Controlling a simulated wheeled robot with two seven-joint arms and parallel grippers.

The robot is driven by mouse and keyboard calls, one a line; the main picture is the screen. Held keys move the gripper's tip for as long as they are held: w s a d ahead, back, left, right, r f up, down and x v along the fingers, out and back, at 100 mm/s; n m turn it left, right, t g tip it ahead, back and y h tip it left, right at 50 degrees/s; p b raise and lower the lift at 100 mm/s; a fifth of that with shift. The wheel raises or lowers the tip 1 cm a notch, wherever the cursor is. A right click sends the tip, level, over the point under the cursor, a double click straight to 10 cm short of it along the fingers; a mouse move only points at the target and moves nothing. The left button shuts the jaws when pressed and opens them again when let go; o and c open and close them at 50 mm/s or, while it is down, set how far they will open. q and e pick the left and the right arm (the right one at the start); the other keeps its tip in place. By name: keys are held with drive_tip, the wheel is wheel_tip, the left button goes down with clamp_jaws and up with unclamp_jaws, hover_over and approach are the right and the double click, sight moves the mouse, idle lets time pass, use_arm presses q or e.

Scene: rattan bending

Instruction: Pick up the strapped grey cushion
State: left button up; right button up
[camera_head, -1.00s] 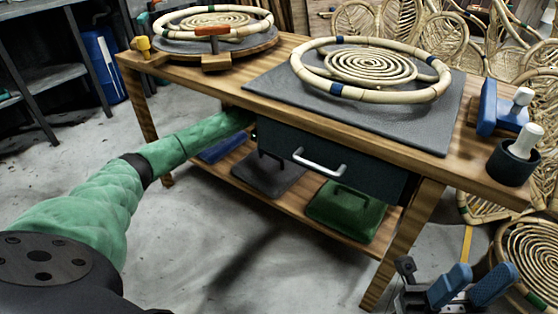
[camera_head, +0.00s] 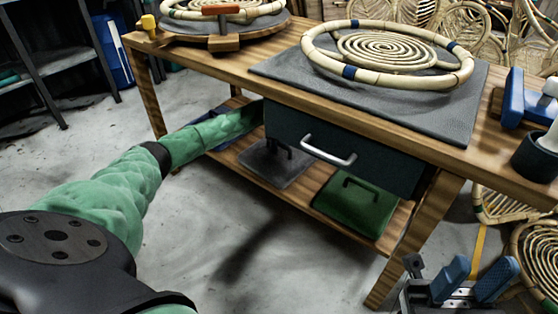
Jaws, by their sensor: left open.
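The grey cushion (camera_head: 275,168) lies flat on the lower shelf of the workbench, below the drawer, with a dark strap handle on top. Its back part is in shadow. My left arm, in a green sleeve, reaches from the lower left to the drawer's left side, above and behind the cushion. The left gripper's fingers are hidden behind the drawer, so I cannot see any contact. My right gripper (camera_head: 472,282) is at the lower right, with its two blue-padded fingers apart and nothing between them.
A green cushion (camera_head: 355,205) lies right of the grey one, and a blue one (camera_head: 208,126) lies left. The drawer (camera_head: 300,128) hangs low over the shelf. A rattan ring (camera_head: 370,78) lies on the bench. A bench leg (camera_head: 415,240) stands near my right gripper.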

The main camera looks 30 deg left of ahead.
use_arm(q)
drive_tip(key=shift+c, duration=0.4)
clamp_jaws()
